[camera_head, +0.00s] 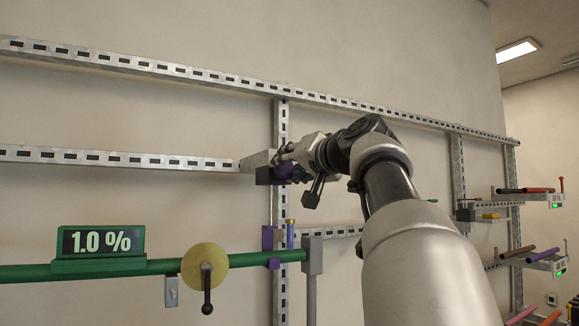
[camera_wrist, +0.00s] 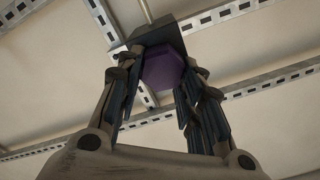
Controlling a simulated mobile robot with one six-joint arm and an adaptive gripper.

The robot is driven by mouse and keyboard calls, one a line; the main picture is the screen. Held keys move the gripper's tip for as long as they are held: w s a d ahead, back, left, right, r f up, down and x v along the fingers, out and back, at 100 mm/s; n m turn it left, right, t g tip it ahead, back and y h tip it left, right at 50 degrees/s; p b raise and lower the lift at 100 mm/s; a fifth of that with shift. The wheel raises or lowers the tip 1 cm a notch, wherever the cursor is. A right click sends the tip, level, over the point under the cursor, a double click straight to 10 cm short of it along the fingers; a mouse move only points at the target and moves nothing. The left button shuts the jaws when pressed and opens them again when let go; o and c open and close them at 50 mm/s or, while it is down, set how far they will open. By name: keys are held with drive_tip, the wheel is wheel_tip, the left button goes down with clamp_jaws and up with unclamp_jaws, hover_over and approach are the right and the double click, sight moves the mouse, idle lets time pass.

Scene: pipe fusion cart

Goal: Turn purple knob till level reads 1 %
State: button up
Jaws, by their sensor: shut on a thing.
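The purple knob (camera_head: 284,170) sits on a dark block (camera_head: 264,175) fixed to the rail, at the centre of the head view. My gripper (camera_head: 290,165) is at the knob and partly covers it. In the wrist view the purple knob (camera_wrist: 163,70) is faceted and lies between the two fingers of my gripper (camera_wrist: 162,85), which is shut on it. The level display (camera_head: 100,242) on the left has a green frame and reads 1.0 %.
A green horizontal pipe (camera_head: 150,268) runs below, with a yellow disc (camera_head: 204,268) and black crank handle (camera_head: 207,290). Slotted metal rails (camera_head: 120,160) cross the wall. Shelves with coloured rods (camera_head: 525,190) stand at the right. A purple block (camera_head: 271,240) is below the knob.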

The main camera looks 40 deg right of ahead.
drive_tip(key=shift+f, duration=0.3)
drive_tip(key=o, duration=1.1)
drive_tip(key=shift+r, duration=0.2)
drive_tip(key=shift+s+a, duration=0.1)
drive_tip(key=shift+s, duration=0.05)
drive_tip(key=v, duration=1.2)
